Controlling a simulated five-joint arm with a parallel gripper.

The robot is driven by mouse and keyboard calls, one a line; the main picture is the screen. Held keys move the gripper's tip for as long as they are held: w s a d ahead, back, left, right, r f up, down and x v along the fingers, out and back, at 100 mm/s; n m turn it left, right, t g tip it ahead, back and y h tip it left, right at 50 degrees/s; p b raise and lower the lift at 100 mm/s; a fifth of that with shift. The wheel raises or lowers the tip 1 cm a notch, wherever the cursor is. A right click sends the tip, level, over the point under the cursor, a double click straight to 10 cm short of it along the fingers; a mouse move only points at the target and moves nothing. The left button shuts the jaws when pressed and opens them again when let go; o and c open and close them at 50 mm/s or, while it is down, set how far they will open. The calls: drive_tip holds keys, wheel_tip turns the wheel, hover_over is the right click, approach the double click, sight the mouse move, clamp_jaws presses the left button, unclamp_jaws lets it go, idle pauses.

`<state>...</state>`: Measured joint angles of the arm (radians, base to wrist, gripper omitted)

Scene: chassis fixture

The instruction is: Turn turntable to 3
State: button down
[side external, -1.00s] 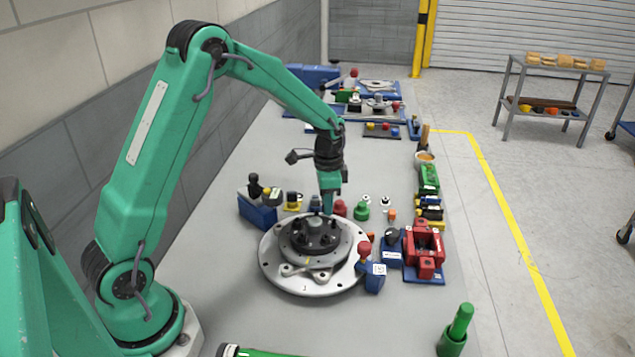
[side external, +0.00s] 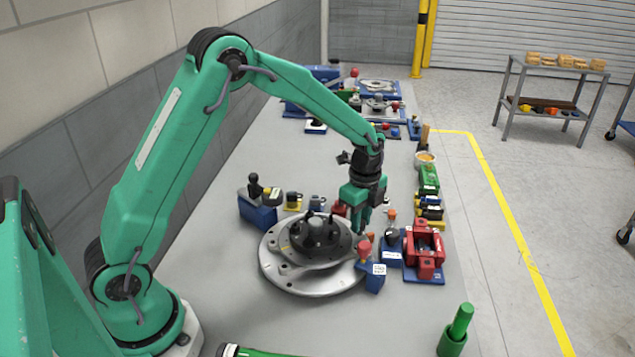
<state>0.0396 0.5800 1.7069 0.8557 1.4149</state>
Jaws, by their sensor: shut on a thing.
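The turntable (side external: 297,258) is a grey disc with a dark hub and several short dark pegs on top. It sits on a wider round silver base plate (side external: 295,284) with holes. Its marks are too small to read. My gripper (side external: 360,228) points down at the right rear edge of the turntable and is shut. What lies between its fingers is mostly hidden, but it appears to be a part of the turntable at the rim.
A blue block with a red knob (side external: 365,248) stands close against the plate's right side. A red fixture (side external: 424,250) is farther right. A blue block with a black knob (side external: 257,210) stands at the left rear.

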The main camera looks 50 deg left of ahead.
drive_tip(key=shift+s+d+r+m, duration=0.1)
drive_tip(key=shift+s+d+m, duration=0.05)
drive_tip(key=shift+d+m, duration=0.55)
drive_tip(key=c, duration=1.5)
unclamp_jaws()
wheel_tip(320, 180, up, 8)
drive_tip(key=shift+s, duration=0.1)
